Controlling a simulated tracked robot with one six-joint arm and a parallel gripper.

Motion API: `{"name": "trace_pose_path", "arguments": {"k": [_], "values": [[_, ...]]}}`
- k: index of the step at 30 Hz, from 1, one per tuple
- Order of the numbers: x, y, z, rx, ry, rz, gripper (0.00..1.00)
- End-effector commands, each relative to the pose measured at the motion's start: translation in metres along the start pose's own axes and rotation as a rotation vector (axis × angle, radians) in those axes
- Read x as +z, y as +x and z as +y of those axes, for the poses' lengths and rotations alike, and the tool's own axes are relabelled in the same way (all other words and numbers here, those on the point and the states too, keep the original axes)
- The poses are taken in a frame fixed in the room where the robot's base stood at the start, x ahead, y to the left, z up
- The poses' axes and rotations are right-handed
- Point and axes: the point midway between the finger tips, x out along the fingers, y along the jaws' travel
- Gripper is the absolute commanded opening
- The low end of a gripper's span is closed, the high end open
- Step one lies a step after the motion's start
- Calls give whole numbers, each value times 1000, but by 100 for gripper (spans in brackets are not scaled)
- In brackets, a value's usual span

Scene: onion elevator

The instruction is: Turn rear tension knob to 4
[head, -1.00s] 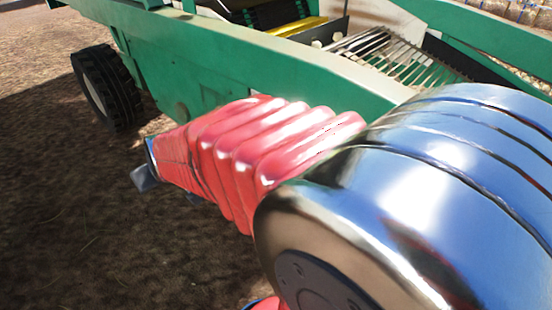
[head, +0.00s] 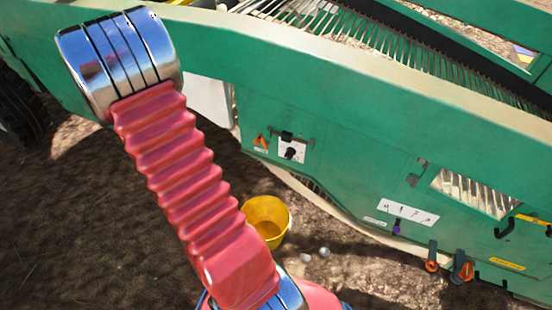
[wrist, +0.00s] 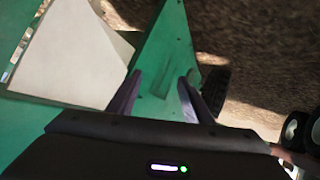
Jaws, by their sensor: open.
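In the head view, a black knob (head: 291,152) sits on a small white dial plate on the side of the green machine (head: 330,130). The plate's markings are too small to read. A purple knob (head: 396,227) sits lower right, under a white scale label (head: 408,213). I cannot tell from labels which knob is the rear tension one. My gripper (wrist: 160,76) shows in the wrist view, open, with nothing between its two fingers and green panel beyond them. No knob shows in that view. My gripper is not visible in the head view.
Orange-ended levers (head: 432,265) and a black hook handle (head: 505,228) stick out at lower right. A yellow bucket (head: 267,218) stands on the soil below the machine. A dark wheel (head: 20,110) is at far left. Open soil lies at lower left.

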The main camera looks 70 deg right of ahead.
Motion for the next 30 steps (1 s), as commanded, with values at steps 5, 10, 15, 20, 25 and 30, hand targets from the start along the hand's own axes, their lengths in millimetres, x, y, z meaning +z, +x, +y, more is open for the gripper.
{"name": "trace_pose_path", "arguments": {"k": [5, 10, 15, 20, 25, 30], "values": [[43, 33, 43, 129, -16, 5, 46], [85, 53, 84, 254, -46, 9, 46], [131, 63, 124, 381, -88, 4, 46], [178, 65, 158, 498, -141, -9, 46], [228, 57, 190, 620, -208, -31, 46], [279, 41, 216, 739, -289, -60, 46]]}}
